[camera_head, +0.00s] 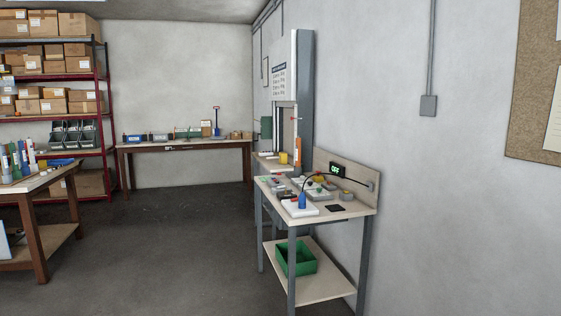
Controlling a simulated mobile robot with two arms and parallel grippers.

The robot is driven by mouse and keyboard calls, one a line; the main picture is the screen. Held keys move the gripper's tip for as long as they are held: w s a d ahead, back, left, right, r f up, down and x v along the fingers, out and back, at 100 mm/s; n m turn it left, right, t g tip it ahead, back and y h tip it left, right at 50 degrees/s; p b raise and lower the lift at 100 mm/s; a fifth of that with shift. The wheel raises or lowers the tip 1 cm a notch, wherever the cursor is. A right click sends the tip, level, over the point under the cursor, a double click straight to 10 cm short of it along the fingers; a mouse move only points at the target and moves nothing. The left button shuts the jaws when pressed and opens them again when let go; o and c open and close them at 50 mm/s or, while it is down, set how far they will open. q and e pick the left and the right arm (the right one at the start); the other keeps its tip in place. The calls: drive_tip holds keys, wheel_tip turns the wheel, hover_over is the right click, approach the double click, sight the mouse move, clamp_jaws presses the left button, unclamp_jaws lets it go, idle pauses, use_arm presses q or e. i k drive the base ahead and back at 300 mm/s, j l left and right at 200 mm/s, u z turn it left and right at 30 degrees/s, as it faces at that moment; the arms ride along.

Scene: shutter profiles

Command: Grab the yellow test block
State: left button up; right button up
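A small yellow object (283,158) stands on the surface just behind the near workbench, close to the grey upright machine. A smaller yellow item (320,179) lies among parts on the near workbench (352,208), in front of its back panel. Both are far off and small, so I cannot tell which of them is the yellow test block. Neither of my grippers shows in this view.
The workbench stands against the right wall, with a small display (338,170), a blue item (302,200) and a green bin (296,257) on its lower shelf. A wooden table (40,181) is at left, box shelves (104,95) behind. The middle floor (170,245) is clear.

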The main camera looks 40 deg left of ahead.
sight(283, 157)
drive_tip(key=i+j+u, duration=1.2)
drive_tip(key=i, duration=0.15)
drive_tip(key=i+j+u, duration=0.1)
drive_tip(key=i+u, duration=0.3)
drive_tip(key=i, duration=2.25)
drive_tip(key=i+j, duration=0.1)
drive_tip(key=i, duration=0.45)
drive_tip(key=i+z, duration=0.1)
drive_tip(key=i, duration=0.45)
drive_tip(key=i+j+z, duration=0.1)
drive_tip(key=i, duration=0.4)
drive_tip(key=i+j, duration=0.25)
drive_tip(key=i, duration=0.3)
